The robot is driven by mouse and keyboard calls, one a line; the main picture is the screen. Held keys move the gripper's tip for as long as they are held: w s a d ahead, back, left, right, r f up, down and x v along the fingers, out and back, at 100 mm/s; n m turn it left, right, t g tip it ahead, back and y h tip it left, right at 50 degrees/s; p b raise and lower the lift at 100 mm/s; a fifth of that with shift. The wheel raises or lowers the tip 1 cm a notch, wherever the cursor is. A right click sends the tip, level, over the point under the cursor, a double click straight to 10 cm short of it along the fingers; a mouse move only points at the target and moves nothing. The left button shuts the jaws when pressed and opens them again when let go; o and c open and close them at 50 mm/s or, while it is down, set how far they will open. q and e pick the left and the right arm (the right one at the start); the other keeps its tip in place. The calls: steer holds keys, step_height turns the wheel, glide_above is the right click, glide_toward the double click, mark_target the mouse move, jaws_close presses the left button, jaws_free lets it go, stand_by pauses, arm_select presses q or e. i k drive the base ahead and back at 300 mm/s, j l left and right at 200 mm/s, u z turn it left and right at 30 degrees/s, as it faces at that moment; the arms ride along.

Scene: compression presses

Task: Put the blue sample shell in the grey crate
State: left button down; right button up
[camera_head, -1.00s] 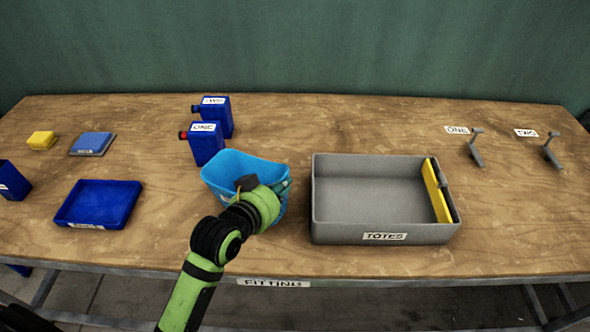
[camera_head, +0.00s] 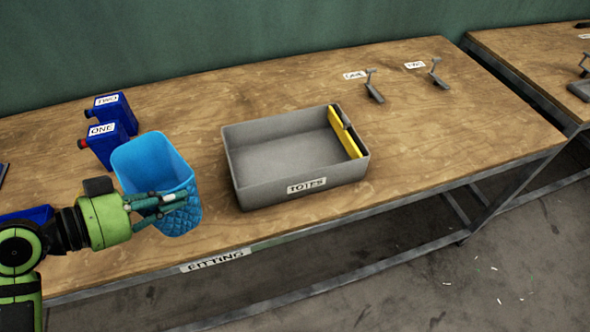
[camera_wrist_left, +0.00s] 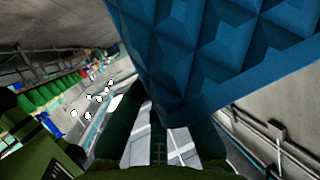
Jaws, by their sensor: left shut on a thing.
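The blue sample shell (camera_head: 158,170) is an open-topped light blue bin with a quilted lower part, left of the grey crate in the head view. My left gripper (camera_head: 160,203) is shut on the shell at its near side. The shell looks raised over the table's front part. In the left wrist view the shell's studded blue surface (camera_wrist_left: 225,50) fills the upper right, with the gripper (camera_wrist_left: 160,140) below it. The grey crate (camera_head: 265,190), labelled TOTES, stands on the table with a yellow strip inside its right end. Its visible floor is bare. My right gripper is out of view.
Two dark blue bottles, labelled ONE (camera_head: 103,147) and TWO (camera_head: 116,108), stand behind the shell. A blue tray (camera_head: 38,214) is partly hidden by my arm. Two small grey stands (camera_head: 374,90) (camera_head: 438,75) are at the back right. Bare table lies right of the crate.

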mark_target(278, 168)
steer(key=l, duration=1.85)
steer(key=i+l, duration=0.15)
steer(key=i, duration=0.35)
